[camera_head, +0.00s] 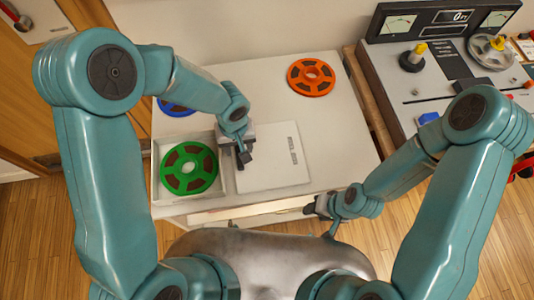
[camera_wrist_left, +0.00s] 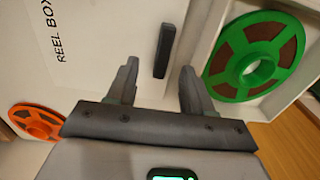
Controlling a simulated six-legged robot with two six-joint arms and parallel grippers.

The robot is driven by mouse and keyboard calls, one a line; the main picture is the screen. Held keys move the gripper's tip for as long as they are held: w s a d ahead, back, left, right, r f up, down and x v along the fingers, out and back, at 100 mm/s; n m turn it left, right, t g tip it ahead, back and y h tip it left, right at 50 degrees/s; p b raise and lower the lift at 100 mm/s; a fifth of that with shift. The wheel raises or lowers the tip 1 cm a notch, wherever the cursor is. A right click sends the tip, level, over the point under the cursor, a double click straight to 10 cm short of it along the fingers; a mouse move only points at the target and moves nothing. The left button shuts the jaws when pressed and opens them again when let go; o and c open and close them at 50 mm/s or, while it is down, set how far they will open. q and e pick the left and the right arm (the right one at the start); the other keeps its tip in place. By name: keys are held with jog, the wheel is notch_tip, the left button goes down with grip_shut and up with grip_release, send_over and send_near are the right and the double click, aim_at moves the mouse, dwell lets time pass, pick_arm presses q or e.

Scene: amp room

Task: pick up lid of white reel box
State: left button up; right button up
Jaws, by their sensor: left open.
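The white square lid (camera_head: 275,172) lies flat on the table, beside the open white reel box (camera_head: 156,168) that holds a green reel (camera_head: 189,168). In the left wrist view the lid (camera_wrist_left: 95,60) carries the words REEL BOX and a dark bar handle (camera_wrist_left: 164,50). My left gripper (camera_head: 243,157) is over the lid's left edge. In the wrist view the left gripper (camera_wrist_left: 158,70) is open, with the handle ahead of the gap between its fingers; contact is not visible. My right gripper (camera_head: 318,207) is at the table's front edge, away from the lid; its jaws are unclear.
An orange reel (camera_head: 311,77) lies at the back of the white table (camera_head: 250,85). A blue reel (camera_head: 176,108) lies behind the box, partly hidden by my left arm. A console with meters and knobs (camera_head: 440,80) stands at the right.

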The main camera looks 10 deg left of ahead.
pick_arm(q)
jog(key=f, duration=0.5)
jog(key=shift+a+f, duration=0.15)
jog(key=shift+a, duration=0.1)
grip_shut()
